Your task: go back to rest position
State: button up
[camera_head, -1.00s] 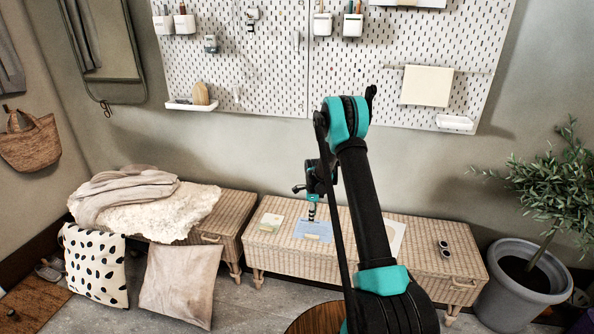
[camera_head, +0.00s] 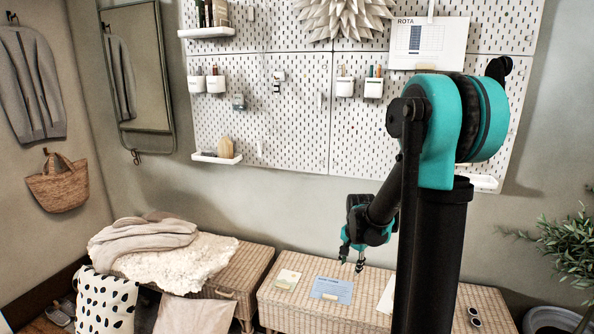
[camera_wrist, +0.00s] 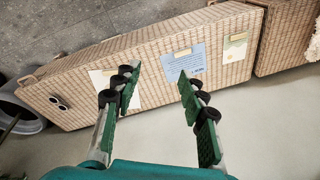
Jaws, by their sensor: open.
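My gripper (camera_head: 351,257) hangs at the end of my folded arm, above the right wicker bench (camera_head: 274,303) in the head view. In the wrist view my gripper (camera_wrist: 158,88) shows its two green-padded fingers spread apart with nothing between them. Beyond the fingers the wicker bench (camera_wrist: 75,80) lies at a distance, with a blue sheet (camera_wrist: 182,68) on it. The same blue sheet (camera_head: 332,290) shows on the bench top in the head view. My raised arm hides part of the bench and pegboard.
A left bench (camera_head: 256,266) carries a fleece (camera_head: 180,265) and a folded blanket (camera_head: 140,240). Sunglasses (camera_head: 474,317) lie at the right bench's right end. A pegboard (camera_head: 300,120) covers the wall behind. A potted plant (camera_head: 570,245) stands at the right edge.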

jog(key=s+d+n+t, duration=0.1)
jog(key=s+n, duration=0.8)
jog(key=s, duration=1.2)
jog(key=shift+r+t, duration=0.15)
jog(key=shift+t, duration=0.25)
jog(key=shift+c, duration=0.4)
